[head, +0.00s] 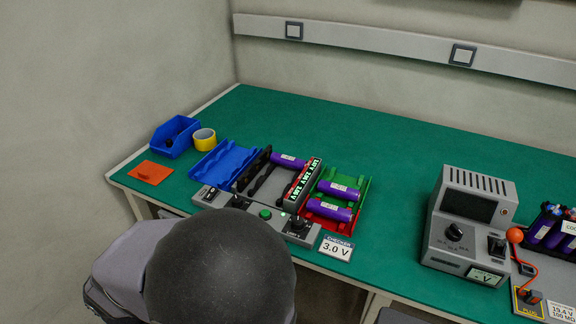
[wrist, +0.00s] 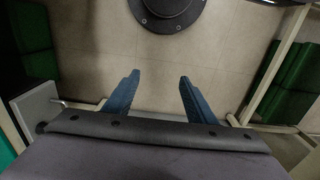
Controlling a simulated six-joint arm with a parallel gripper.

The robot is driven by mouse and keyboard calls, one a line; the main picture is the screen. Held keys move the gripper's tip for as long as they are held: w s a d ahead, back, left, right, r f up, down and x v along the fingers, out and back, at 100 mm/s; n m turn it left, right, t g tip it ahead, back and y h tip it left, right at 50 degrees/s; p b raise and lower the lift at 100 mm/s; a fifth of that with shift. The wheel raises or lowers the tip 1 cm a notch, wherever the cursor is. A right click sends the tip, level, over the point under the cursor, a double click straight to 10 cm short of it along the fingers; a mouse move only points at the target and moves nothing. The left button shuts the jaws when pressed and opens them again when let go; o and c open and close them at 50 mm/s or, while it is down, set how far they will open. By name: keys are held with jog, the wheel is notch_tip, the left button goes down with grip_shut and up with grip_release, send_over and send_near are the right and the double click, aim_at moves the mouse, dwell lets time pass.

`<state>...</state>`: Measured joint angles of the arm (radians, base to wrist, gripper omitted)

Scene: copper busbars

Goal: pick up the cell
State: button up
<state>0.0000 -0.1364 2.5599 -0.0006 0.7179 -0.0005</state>
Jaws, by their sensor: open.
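Purple cells lie on the green bench (head: 400,170) in the head view. One cell (head: 287,160) lies at the back of the grey checker (head: 250,205), behind its lit display strip. Two more cells, a rear one (head: 338,190) and a front one (head: 328,209), lie in the tray (head: 363,188) with green and red parts to the right. My gripper (wrist: 158,76) shows in the wrist view with its two blue fingers apart. Nothing is between them, only floor beyond. It is away from the cells, and I cannot make it out in the head view.
An empty-looking blue tray (head: 222,160), a blue bin (head: 174,136), yellow tape (head: 204,139) and an orange piece (head: 150,172) are at left. A grey meter (head: 465,230) and a pack of purple cells (head: 541,232) stand at right. The bench middle is clear.

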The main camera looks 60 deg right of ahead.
dwell(0.6)
jog(key=w+d+r+t+p, duration=0.1)
jog(key=w+d+r+p, duration=0.45)
jog(key=w+d, duration=0.8)
jog(key=w+d+r+t, duration=0.1)
jog(key=d+r, duration=0.1)
jog(key=d, duration=0.6)
jog(key=w+d+r, duration=0.2)
jog(key=d, duration=0.6)
jog(key=shift+t, duration=0.8)
jog(key=s+d+p, duration=0.1)
jog(key=s+d, duration=0.1)
jog(key=d, duration=0.3)
jog(key=s+d+r+p, duration=0.1)
jog(key=d, duration=0.5)
jog(key=s+d+p, duration=0.1)
jog(key=s+d, duration=0.1)
jog(key=d, duration=0.4)
jog(key=shift+s+d+r, duration=0.15)
jog(key=shift+s+d, duration=0.05)
jog(key=shift+s, duration=0.15)
jog(key=s+d+h+p, duration=0.1)
jog(key=s+d+p, duration=0.1)
jog(key=s+d, duration=0.5)
jog(key=t+h, duration=0.1)
send_near(293, 159)
jog(key=shift+x, duration=1.25)
jog(key=shift+p+x, duration=1.5)
jog(key=shift+x, duration=2.2)
